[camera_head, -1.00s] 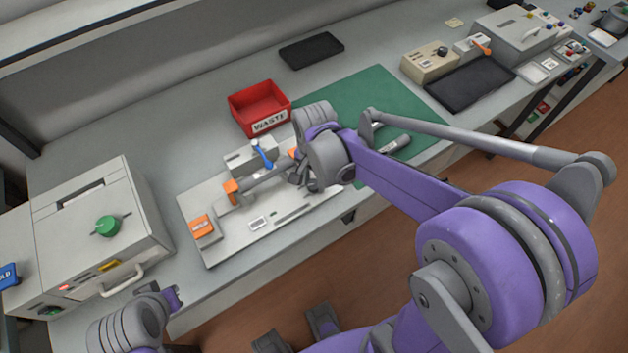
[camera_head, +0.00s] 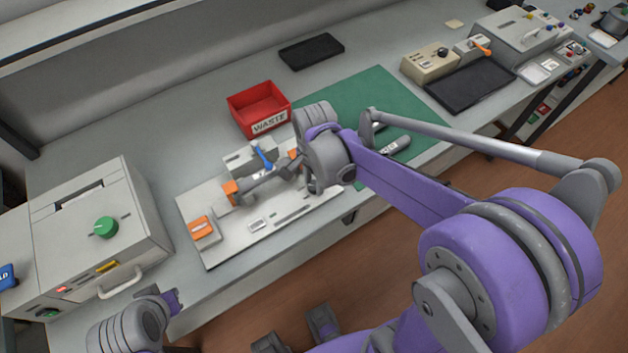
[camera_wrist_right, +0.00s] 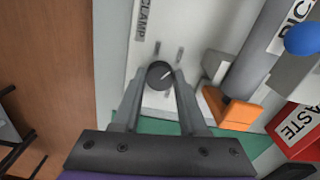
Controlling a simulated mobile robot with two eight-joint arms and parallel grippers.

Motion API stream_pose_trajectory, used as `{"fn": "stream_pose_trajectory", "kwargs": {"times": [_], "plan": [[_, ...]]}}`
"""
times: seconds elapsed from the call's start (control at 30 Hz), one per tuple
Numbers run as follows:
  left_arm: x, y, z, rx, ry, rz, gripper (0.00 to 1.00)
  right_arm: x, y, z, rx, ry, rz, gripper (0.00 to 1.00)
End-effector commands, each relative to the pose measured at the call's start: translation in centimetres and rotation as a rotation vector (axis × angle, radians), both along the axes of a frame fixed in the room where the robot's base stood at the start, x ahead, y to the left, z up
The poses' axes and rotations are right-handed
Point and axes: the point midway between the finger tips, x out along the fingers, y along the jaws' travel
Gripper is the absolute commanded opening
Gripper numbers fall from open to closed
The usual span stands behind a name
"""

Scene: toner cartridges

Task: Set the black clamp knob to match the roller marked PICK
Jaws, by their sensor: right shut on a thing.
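The black clamp knob (camera_wrist_right: 160,75) sits on a pale plate beside the printed word CLAMP; its white pointer line points up and right in the right wrist view. My right gripper (camera_wrist_right: 159,79) is shut on it, one finger on each side. In the head view my right gripper (camera_head: 308,180) is at the right end of the plate (camera_head: 240,245), and its wrist hides the knob. The grey roller (camera_wrist_right: 258,52) lies beside the knob, with a white label reading PIC, cut off by the frame. It also shows in the head view (camera_head: 265,188). My left arm's end (camera_head: 172,299) is low left, its fingers unclear.
A blue lever (camera_head: 263,158) and orange end pieces (camera_head: 230,191) stand by the roller. A red WASTE bin (camera_head: 258,105) is behind. A grey machine with a green knob (camera_head: 106,227) is at left. A green mat (camera_head: 400,105) lies to the right.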

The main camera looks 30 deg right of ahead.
Motion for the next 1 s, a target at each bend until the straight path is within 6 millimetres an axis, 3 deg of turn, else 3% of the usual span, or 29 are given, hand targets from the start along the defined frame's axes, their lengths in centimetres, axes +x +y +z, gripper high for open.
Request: {"fn": "stream_pose_trajectory", "kwargs": {"times": [0.07,0.1,0.23,0.63,1.0], "plan": [[0.0,0.0,0.0,0.000,0.000,0.000,0.00,0.1,0.0,0.0,-0.001,-0.001,0.000,0.00],[0.0,0.0,0.0,0.000,0.000,0.000,0.00,0.0,0.0,0.1,-0.001,-0.001,0.000,0.47],[0.0,0.0,0.0,0.000,0.000,0.000,0.00,0.0,0.0,0.0,0.000,0.000,0.001,0.71],[0.0,0.0,0.2,0.000,-0.001,0.000,0.00,0.0,0.0,0.8,0.000,0.000,0.001,0.72],[0.3,0.0,1.2,0.000,-0.006,0.000,0.00,0.0,0.0,7.8,0.000,-0.001,0.001,0.72]]}}
